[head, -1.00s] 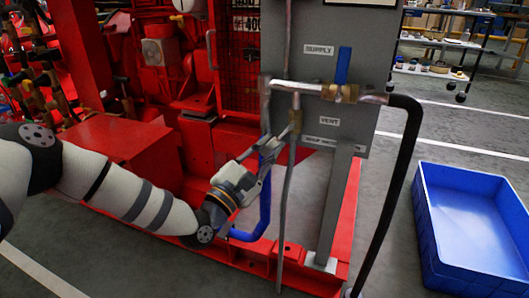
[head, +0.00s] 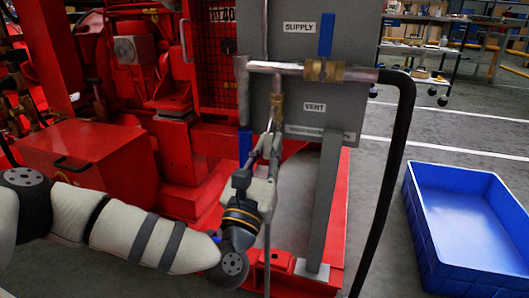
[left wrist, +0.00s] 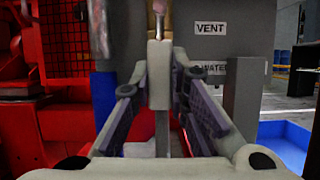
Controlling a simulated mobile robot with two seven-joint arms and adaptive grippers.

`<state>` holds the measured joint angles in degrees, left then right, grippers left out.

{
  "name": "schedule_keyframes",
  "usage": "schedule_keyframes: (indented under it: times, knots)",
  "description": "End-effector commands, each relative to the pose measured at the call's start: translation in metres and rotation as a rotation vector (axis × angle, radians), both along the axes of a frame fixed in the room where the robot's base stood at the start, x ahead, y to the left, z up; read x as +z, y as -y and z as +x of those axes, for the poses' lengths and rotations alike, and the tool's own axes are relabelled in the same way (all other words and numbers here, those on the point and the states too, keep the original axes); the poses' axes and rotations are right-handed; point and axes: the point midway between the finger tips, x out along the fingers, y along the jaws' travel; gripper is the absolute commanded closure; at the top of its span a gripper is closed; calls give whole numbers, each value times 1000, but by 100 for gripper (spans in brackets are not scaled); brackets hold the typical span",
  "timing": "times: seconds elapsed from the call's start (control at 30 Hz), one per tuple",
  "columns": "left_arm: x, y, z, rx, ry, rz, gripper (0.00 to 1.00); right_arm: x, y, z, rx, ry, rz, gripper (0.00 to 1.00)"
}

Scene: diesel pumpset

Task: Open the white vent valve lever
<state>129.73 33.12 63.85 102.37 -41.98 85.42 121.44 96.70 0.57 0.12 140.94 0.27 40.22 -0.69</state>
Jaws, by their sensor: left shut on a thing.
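The brass vent valve (head: 277,104) hangs below the horizontal pipe, left of the VENT label (head: 314,107) on the grey panel; it also shows at the top of the left wrist view (left wrist: 158,10). My left gripper (head: 268,148) is right under it, pointing up. In the left wrist view its fingers (left wrist: 160,85) are closed in on the white vent lever (left wrist: 160,68), which hangs down between them. My right gripper is out of view.
A blue supply lever (head: 326,36) stands upright on its brass valve (head: 324,70). A black hose (head: 388,175) curves down at the right. The red pumpset frame is at the left; a blue crate (head: 424,235) stands on the floor.

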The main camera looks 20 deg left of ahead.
Motion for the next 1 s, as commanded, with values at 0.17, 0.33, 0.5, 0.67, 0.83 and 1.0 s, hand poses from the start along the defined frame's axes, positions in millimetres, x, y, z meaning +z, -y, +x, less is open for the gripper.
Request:
schedule_keyframes:
  times: [0.17, 0.33, 0.5, 0.67, 0.83, 1.0]
  knots:
    - [-1, 1, 0, 0, -2, -28, 100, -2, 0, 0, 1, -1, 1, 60]
    - [0, 2, 0, 0, -2, -36, 100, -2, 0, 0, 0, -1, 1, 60]
    - [0, 2, 0, -1, -2, -35, 100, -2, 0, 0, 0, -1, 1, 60]
    - [0, 2, 0, -1, -2, -35, 71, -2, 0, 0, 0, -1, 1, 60]
    - [0, 2, 0, -1, -1, -33, 63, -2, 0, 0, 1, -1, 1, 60]
    - [-1, 2, -1, -1, -2, -33, 63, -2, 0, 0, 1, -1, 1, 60]
